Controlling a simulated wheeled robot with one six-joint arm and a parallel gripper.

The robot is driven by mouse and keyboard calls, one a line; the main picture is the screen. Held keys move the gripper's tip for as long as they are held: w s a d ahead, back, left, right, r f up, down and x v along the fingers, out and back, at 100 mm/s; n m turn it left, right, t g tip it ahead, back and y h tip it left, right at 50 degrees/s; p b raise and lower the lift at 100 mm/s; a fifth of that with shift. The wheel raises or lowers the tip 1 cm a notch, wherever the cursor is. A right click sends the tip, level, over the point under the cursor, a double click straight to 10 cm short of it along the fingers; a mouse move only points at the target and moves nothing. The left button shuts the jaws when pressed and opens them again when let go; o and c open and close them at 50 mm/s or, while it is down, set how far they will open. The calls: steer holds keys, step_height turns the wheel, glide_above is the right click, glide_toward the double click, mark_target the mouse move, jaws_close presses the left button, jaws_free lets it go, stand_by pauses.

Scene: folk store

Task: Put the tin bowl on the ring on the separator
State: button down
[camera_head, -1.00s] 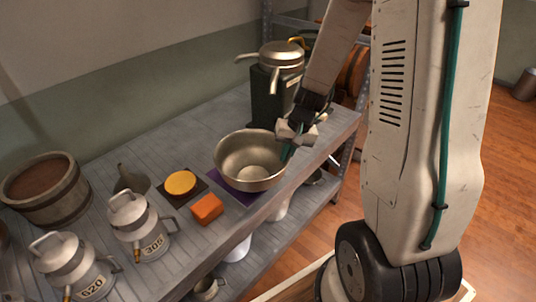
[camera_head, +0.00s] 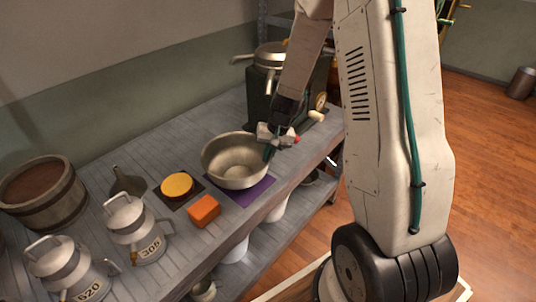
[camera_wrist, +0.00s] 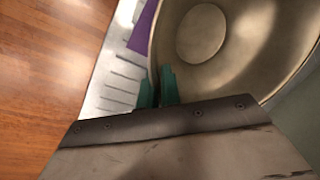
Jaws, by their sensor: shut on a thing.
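The tin bowl (camera_head: 235,168) is a wide, shiny metal bowl, upright over the purple mat (camera_head: 254,191) on the shelf top. My gripper (camera_head: 270,151) is shut on the bowl's rim at its right side. In the wrist view, the green fingertips (camera_wrist: 158,87) pinch the bowl wall (camera_wrist: 236,70). The separator (camera_head: 262,95) stands at the back of the shelf, dark green with a metal top and spouts (camera_head: 262,57). My arm covers part of it. I cannot tell which part is the ring.
An orange block (camera_head: 204,211), a yellow round (camera_head: 177,185) on a dark mat, a funnel (camera_head: 128,181), milk cans (camera_head: 136,228) and a wooden tub (camera_head: 44,193) stand to the left. Bare boards lie between the bowl and the separator.

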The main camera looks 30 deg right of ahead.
steer(key=shift+f, duration=0.15)
steer(key=c, duration=1.6)
jaws_free()
steer(key=shift+c, duration=0.2)
steer(key=shift+o, duration=0.2)
